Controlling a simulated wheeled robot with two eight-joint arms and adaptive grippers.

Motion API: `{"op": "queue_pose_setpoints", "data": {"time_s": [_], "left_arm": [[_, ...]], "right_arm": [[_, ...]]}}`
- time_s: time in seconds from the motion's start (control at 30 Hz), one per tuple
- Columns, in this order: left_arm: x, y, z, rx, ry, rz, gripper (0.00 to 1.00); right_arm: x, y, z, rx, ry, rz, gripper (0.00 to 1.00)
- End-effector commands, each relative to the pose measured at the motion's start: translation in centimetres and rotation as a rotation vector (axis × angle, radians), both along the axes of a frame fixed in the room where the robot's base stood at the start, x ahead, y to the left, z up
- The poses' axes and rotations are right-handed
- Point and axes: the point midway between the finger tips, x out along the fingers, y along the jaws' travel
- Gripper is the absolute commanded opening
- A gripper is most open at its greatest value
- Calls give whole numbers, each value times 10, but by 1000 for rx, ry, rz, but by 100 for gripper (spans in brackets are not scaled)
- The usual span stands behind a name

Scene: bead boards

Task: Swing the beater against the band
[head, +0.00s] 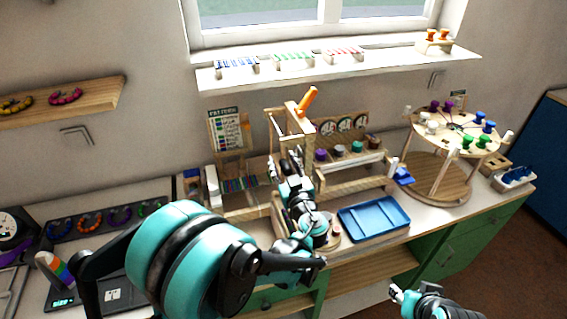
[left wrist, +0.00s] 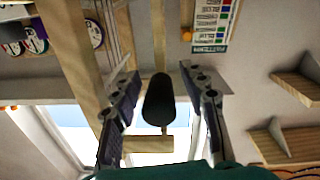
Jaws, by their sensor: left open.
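A wooden loom frame (head: 272,137) stands at the middle of the counter. An orange handle (head: 307,101) sticks up at its top. My left gripper (head: 287,166) is in front of the frame and hides part of it. In the left wrist view the left gripper (left wrist: 160,92) is open, with one jaw on each side of a dark rounded grip (left wrist: 160,103), which looks like the beater's handle. Gaps show between grip and jaws. I cannot clearly make out the band. My right gripper (head: 397,293) is low at the right, away from the loom; its jaws are too small to read.
A blue tray (head: 374,222) lies right of the loom. A round wooden stand (head: 452,136) with coloured spools is farther right. A chart (head: 229,132) stands behind at left. A shelf (head: 340,66) runs under the window.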

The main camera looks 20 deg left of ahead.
Motion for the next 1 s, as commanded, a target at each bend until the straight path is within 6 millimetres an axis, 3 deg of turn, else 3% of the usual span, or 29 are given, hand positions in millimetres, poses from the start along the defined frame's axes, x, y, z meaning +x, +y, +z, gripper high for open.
{"op": "queue_pose_setpoints", "data": {"time_s": [0.1, 0.27, 0.6, 1.0], "left_arm": [[0, 0, 0, 0, 0, 0, 43], [0, 0, 0, 0, 0, 0, 1], [-1, 1, 0, 17, 11, -1, 0], [-15, 21, 4, 274, 185, -3, 0]], "right_arm": [[0, 0, 0, 0, 0, 0, 40], [0, 0, 0, 0, 0, 0, 40], [0, 0, 0, 0, 0, 0, 40], [0, 0, 1, 0, 0, 0, 40]]}}
